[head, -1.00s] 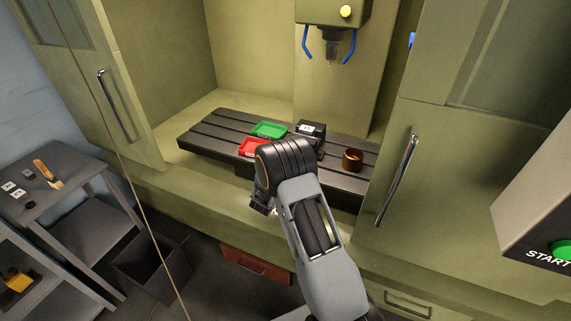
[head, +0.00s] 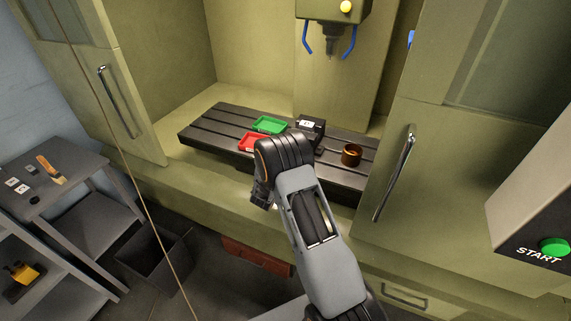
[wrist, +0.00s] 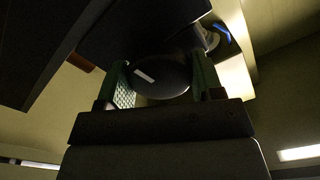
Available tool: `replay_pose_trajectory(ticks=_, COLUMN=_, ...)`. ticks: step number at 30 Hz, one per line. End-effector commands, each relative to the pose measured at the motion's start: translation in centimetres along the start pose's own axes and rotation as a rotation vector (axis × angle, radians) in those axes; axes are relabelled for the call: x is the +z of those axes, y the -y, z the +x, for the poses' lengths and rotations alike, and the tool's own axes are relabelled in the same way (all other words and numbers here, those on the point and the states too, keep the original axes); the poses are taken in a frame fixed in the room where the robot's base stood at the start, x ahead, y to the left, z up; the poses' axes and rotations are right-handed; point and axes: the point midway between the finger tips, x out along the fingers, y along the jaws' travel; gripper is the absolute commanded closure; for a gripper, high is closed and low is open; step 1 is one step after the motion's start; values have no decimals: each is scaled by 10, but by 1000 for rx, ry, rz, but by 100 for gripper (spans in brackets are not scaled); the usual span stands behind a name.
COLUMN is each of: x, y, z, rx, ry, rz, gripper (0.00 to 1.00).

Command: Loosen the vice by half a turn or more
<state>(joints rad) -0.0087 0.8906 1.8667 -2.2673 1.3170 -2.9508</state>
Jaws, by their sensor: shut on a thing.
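The vice (head: 312,124) is a dark block with a white label on the slotted table of the machine, partly behind my arm. In the wrist view my gripper (wrist: 163,80) has its two green-padded fingers on either side of a dark round knob (wrist: 170,70) with a white stripe, and it is shut on this knob. The knob looks like the vice's handle; the dark vice body fills the view behind it. In the head view my gripper (head: 262,197) is low at the table's front edge, and the knob is hidden there.
A green tray (head: 268,125), a red tray (head: 250,142) and a brown cup (head: 351,158) stand on the slotted table (head: 205,131). The spindle (head: 331,42) with blue hoses hangs above. Open doors flank the opening. A START button (head: 553,247) is at the right.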

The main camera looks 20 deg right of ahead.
Motion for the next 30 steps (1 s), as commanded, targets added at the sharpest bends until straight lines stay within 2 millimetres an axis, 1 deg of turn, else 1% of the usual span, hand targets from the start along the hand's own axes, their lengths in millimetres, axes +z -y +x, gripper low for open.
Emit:
replay_pose_trajectory(ticks=1, x=1, y=-1, z=0, rx=2, ry=2, rz=-1, gripper=63)
replay_pose_trajectory(ticks=2, x=1, y=-1, z=0, rx=2, ry=2, rz=-1, gripper=38)
replay_pose_trajectory(ticks=9, x=0, y=0, z=0, rx=1, ry=1, rz=0, gripper=15)
replay_pose_trajectory(ticks=17, x=0, y=0, z=-1, rx=0, ry=1, rz=1, gripper=14)
replay_pose_trajectory(ticks=20, x=1, y=0, z=-8, rx=-1, ry=1, rz=1, gripper=14)
replay_pose_trajectory(ticks=23, x=2, y=0, z=-21, rx=-2, ry=2, rz=1, gripper=14)
replay_pose_trajectory(ticks=30, x=2, y=0, z=-71, rx=-4, ry=2, rz=1, gripper=14)
